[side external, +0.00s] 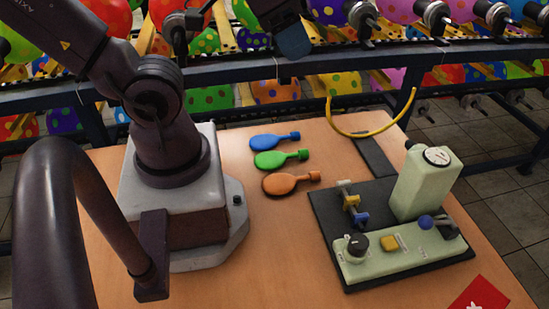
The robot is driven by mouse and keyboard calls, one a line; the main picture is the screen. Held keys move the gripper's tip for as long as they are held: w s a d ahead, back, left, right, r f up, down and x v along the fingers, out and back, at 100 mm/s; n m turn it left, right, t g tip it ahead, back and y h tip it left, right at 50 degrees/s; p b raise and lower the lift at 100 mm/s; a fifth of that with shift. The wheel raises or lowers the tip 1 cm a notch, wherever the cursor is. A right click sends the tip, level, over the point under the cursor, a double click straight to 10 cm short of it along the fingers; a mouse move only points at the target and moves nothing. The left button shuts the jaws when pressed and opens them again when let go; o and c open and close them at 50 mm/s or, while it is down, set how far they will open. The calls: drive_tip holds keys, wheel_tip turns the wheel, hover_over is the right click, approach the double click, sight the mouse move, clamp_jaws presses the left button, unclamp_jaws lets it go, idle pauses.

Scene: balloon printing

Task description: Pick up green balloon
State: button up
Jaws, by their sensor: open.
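The green balloon (279,159) lies flat and uninflated on the wooden table. Its round body is to the left and its neck points right. A blue balloon (272,142) lies just behind it and an orange balloon (288,182) just in front, with small gaps between them. A dark blue-grey block at the top edge looks like the tip of my gripper (293,40); the rest is cut off by the frame. It is above and away from the balloons, with nothing seen in it. My jaws are open.
A pale green printing machine (413,183) with knobs stands on a dark base plate right of the balloons. A yellow curved tube (371,134) runs behind it. A rack rail (250,70) with colourful balloons crosses the back. A red card (478,297) lies at front right. Bare table (268,245) is in front.

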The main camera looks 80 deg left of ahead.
drive_tip(key=g, duration=0.6)
approach(302, 150)
drive_tip(key=f, duration=1)
drive_tip(key=shift+s, duration=0.2)
drive_tip(key=c, duration=0.8)
